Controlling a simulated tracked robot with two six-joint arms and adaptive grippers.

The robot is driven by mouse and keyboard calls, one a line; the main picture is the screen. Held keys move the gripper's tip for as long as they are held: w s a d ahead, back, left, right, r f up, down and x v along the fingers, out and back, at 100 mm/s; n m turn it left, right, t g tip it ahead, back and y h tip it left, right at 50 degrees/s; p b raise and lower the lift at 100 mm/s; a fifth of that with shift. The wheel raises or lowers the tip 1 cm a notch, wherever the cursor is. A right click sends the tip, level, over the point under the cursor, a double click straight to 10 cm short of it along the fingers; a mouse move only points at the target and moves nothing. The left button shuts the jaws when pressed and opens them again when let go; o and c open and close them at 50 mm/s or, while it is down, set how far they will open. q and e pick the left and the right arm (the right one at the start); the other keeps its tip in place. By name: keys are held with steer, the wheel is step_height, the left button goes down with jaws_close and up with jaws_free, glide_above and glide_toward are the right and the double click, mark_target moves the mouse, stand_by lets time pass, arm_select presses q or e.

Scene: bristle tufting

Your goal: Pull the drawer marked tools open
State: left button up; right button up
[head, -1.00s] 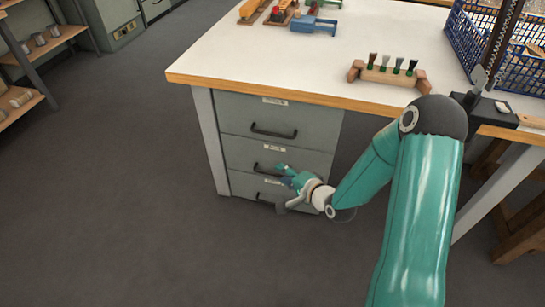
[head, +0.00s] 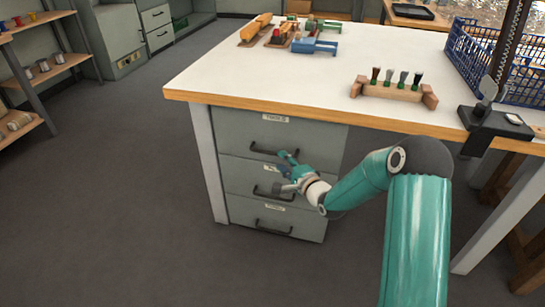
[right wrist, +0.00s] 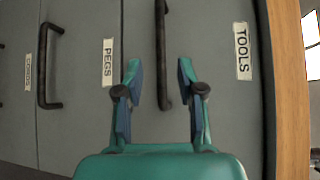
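The drawer marked tools (head: 232,125) is the top one of the grey unit under the bench, and it looks shut. In the right wrist view its TOOLS label (right wrist: 242,50) is at the right and its dark bar handle (right wrist: 162,55) runs down the middle. My right gripper (head: 287,160) is in front of the drawer fronts, close to the top handle. In the right wrist view the right gripper (right wrist: 158,80) is open, with one finger on each side of the handle's lower end and no visible contact. My left gripper is not in view.
The pegs drawer (right wrist: 85,115) is directly below, with its own handle (right wrist: 48,65). A third drawer (head: 305,228) is under it. The wooden-edged benchtop (head: 240,75) overhangs the drawers and carries a brush block (head: 395,92) and a blue crate (head: 462,50). Floor in front is clear.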

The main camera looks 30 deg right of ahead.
mark_target(274, 154)
steer(key=w, duration=0.4)
steer(key=w+f, duration=0.1)
steer(key=w, duration=0.1)
steer(key=shift+d+b, duration=0.15)
steer(key=shift+b, duration=0.2)
jaws_close()
